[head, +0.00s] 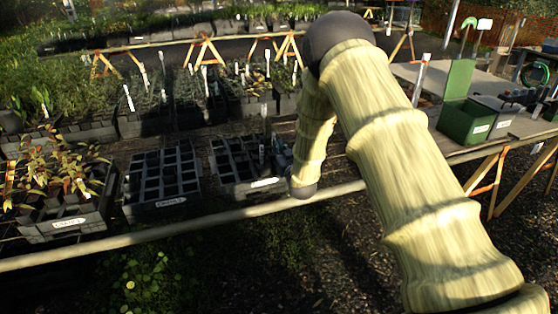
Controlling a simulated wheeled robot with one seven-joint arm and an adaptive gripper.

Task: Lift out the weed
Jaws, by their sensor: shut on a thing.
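My gripper (272,152) shows small and dark past the wrist end of my pale-sleeved arm, low over the right part of a black cell tray (228,165). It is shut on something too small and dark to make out. No weed can be told apart in this view. The tray has dark cells and a white label (264,183) on its front. My forearm and wrist hide what lies just to the right of the gripper.
A second black cell tray (160,180) stands to the left, then a labelled crate (68,222) of leafy seedlings. A pale rail (190,223) runs along the bench front. Planted trays and white tags stand behind. A green box (466,121) is at right.

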